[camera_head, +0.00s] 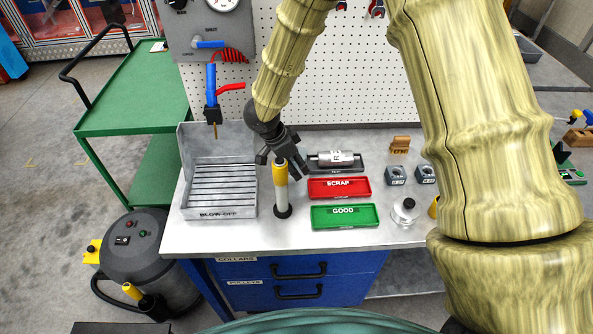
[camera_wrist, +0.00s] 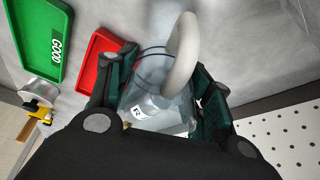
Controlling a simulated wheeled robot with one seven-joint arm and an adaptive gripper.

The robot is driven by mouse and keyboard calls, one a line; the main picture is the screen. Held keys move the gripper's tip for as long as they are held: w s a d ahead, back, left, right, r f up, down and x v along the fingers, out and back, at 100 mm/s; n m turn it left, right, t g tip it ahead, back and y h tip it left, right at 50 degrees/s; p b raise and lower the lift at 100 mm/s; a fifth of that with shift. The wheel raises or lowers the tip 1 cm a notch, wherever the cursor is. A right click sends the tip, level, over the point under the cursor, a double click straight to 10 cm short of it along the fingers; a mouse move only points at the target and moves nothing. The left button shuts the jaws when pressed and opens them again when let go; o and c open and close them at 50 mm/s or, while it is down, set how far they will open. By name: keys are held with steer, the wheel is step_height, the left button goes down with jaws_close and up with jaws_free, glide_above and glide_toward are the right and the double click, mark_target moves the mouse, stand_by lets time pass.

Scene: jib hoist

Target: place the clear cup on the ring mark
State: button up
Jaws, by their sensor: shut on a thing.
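My gripper (camera_wrist: 160,92) is shut on the clear cup (camera_wrist: 160,90), whose see-through wall shows between the jaws in the wrist view. A thick pale grey curved piece (camera_wrist: 183,50) rises at the cup; I cannot tell whether it is its handle. In the head view my gripper (camera_head: 286,163) hangs over the back of the bench, behind the yellow-topped post and left of the black tray. The cup can hardly be made out there. I cannot make out the ring mark in either view.
A yellow-topped post (camera_head: 282,188) stands close in front of my gripper. The black tray (camera_head: 320,167) with a labelled roller (camera_head: 335,157), red SCRAP tray (camera_head: 340,188) and green GOOD tray (camera_head: 345,216) lie right. A ribbed BLOW-OFF tray (camera_head: 222,190) is left. Pegboard (camera_head: 330,85) stands behind.

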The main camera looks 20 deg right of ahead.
steer(key=shift+f+p, duration=0.3)
steer(key=shift+f, duration=1.5)
steer(key=o, duration=0.5)
steer(key=shift+f, duration=0.15)
steer(key=o, duration=0.4)
steer(key=shift+o, duration=0.2)
